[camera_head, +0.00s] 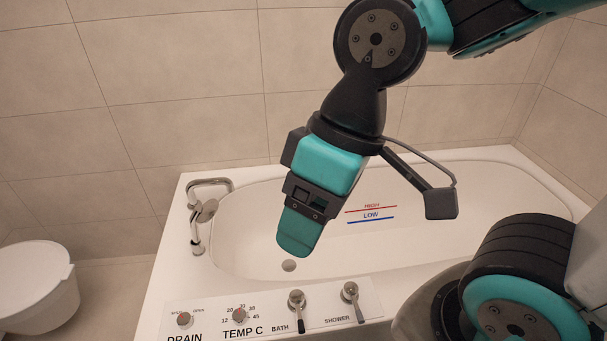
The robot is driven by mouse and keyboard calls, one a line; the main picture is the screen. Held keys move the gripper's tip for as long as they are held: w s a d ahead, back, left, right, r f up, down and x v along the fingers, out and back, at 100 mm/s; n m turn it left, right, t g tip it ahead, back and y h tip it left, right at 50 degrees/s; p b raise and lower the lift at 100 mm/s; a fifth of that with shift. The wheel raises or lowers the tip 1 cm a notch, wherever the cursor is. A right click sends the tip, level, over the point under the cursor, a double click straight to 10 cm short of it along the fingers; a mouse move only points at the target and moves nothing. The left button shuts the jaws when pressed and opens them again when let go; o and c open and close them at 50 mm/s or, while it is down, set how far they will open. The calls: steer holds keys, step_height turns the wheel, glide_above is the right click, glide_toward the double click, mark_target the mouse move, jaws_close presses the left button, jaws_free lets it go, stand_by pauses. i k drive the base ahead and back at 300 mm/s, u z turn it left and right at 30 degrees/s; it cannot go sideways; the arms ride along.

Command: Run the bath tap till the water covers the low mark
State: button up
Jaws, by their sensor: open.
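The white bath (205,300) is in the head view, with no water visible in it. The blue LOW mark (371,220) is on its inner far wall, just below the red HIGH mark (371,209). The chrome tap spout (197,235) is at the bath's left end, with no stream visible. The BATH lever (297,300) is on the front panel, its dark handle pointing toward the front. My gripper (297,238) is open and empty, pointing down in front of the bath's interior, apart from the levers. One finger hides the other.
The panel (262,312) also carries the SHOWER lever (351,292), the TEMP C knob (239,314) and the DRAIN knob (184,319); the drain setting is too small to read. A white toilet (35,285) stands left.

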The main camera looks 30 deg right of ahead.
mark_target(296, 297)
steer(key=z, duration=1.4)
steer(key=k, duration=0.35)
steer(key=u, duration=1.85)
